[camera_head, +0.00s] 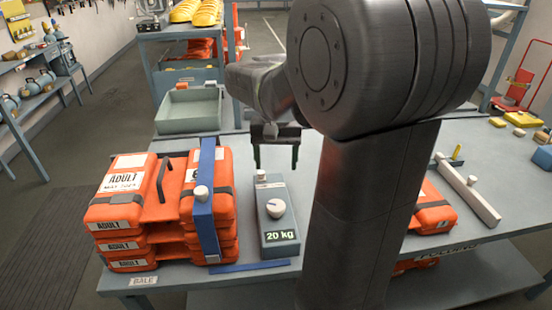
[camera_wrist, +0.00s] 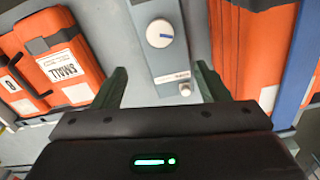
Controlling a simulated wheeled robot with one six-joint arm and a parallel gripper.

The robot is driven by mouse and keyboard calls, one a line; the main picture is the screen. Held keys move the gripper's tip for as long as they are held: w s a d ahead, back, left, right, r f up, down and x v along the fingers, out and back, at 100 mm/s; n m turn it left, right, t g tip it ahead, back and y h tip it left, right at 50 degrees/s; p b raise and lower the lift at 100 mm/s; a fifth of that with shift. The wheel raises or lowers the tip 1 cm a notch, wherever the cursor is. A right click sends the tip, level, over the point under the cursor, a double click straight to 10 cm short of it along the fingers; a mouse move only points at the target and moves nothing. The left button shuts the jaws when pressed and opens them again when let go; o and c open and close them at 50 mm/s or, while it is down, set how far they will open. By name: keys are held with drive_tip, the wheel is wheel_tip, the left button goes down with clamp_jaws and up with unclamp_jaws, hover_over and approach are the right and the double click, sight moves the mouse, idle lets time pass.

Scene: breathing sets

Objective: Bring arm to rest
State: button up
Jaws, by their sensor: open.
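My gripper (camera_head: 276,156) hangs over the blue-grey table (camera_head: 236,147), behind the scale-like box that reads "20 kg" (camera_head: 280,228). Its two dark fingers point down, apart, with nothing between them. In the wrist view the open fingers of my gripper (camera_wrist: 160,88) stand either side of the near end of the grey box (camera_wrist: 165,60), which has a white knob. My dark arm fills the middle and right of the head view and hides part of the table.
A stack of orange cases (camera_head: 125,215) labelled ADULT stands left of the box, with a blue strap (camera_head: 205,190) around part of it. Another orange case (camera_wrist: 50,55), labelled SMALL, shows in the wrist view. A grey-green tray (camera_head: 190,112) sits at the back left.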

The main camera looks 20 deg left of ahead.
sight(276, 204)
idle(0.3)
wheel_tip(276, 204, down, 14)
idle(0.6)
drive_tip(key=shift+r, duration=0.1)
